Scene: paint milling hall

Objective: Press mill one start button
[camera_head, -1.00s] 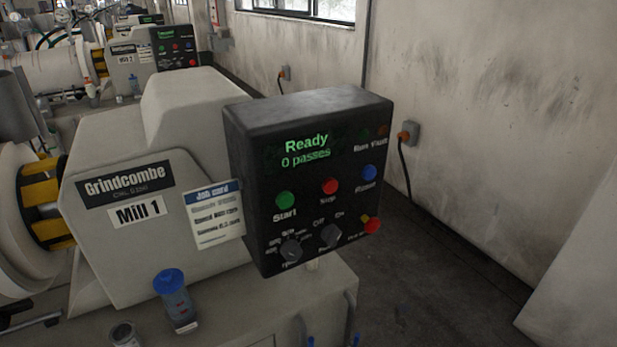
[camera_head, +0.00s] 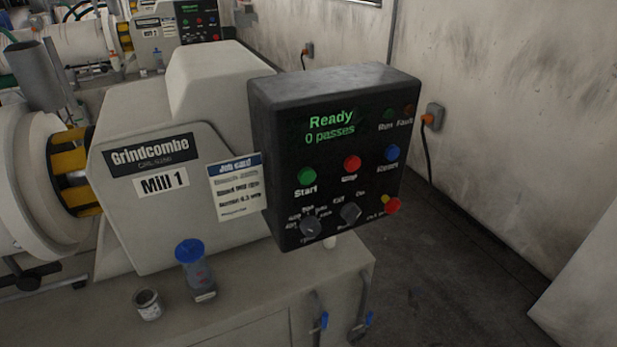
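The Mill 1 control box (camera_head: 330,150) is a black panel on the right end of the mill. Its display (camera_head: 331,127) reads "Ready" and "0 passes" in green. The green Start button (camera_head: 307,176) sits at the panel's left, below the display. A red button (camera_head: 352,164) and a blue Reset button (camera_head: 392,153) are in the same row to its right. Two grey knobs and a red emergency-type button (camera_head: 391,206) are below. The mill (camera_head: 150,215) carries "Grindcombe" and "Mill 1" plates. Neither gripper is in view, and nothing touches the panel.
A job card (camera_head: 238,188) hangs beside the panel. Another mill (camera_head: 160,37) stands behind. Floor (camera_head: 450,265) is clear at right.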

